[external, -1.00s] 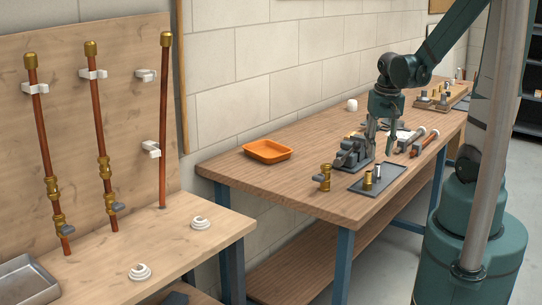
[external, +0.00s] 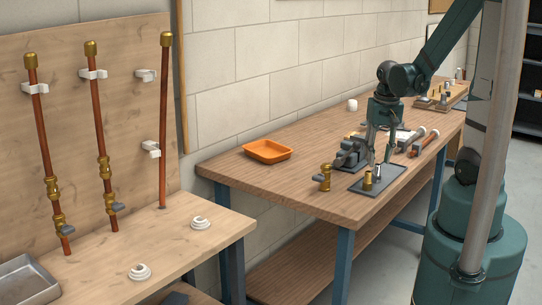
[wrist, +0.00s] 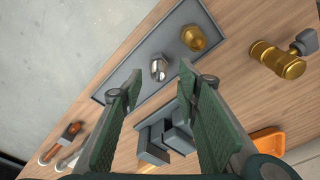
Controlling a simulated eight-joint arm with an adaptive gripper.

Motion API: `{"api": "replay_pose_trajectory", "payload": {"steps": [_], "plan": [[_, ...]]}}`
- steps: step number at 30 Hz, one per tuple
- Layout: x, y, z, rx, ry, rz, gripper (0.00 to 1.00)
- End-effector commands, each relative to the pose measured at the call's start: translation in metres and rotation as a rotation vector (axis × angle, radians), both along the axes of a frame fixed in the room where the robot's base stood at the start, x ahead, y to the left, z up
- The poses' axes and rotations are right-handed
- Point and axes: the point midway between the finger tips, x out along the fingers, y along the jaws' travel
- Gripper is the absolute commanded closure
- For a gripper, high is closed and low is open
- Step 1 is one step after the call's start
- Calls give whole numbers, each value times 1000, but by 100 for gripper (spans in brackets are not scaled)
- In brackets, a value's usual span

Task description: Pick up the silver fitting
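The silver fitting (wrist: 158,68) stands on a dark grey tray (wrist: 122,75), beside a brass fitting (wrist: 193,38). In the external view the silver fitting (external: 378,170) shows as a small bright piece to the right of the brass fitting (external: 367,181), on the tray (external: 356,187). My gripper (wrist: 158,82) is open, its two green fingers spread wide. In the wrist view the silver fitting lies just beyond the fingertips, between their lines. In the external view my gripper (external: 378,160) hangs over the tray's far side, close to the silver fitting. I cannot tell whether it touches.
A grey vise (external: 350,153) stands just left of my gripper. A brass valve (external: 325,177) stands near the bench's front edge. An orange tray (external: 267,152) is farther left, with clear bench around it. Tools with orange handles (external: 428,140) lie to the right.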

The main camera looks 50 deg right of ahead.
Motion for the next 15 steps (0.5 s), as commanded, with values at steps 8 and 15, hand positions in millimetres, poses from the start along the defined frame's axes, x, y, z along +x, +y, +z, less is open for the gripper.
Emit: {"api": "replay_pose_trajectory", "payload": {"steps": [8,15], "plan": [[2,-4,-22,0,0,0,68],[4,-6,-40,0,0,0,68]]}}
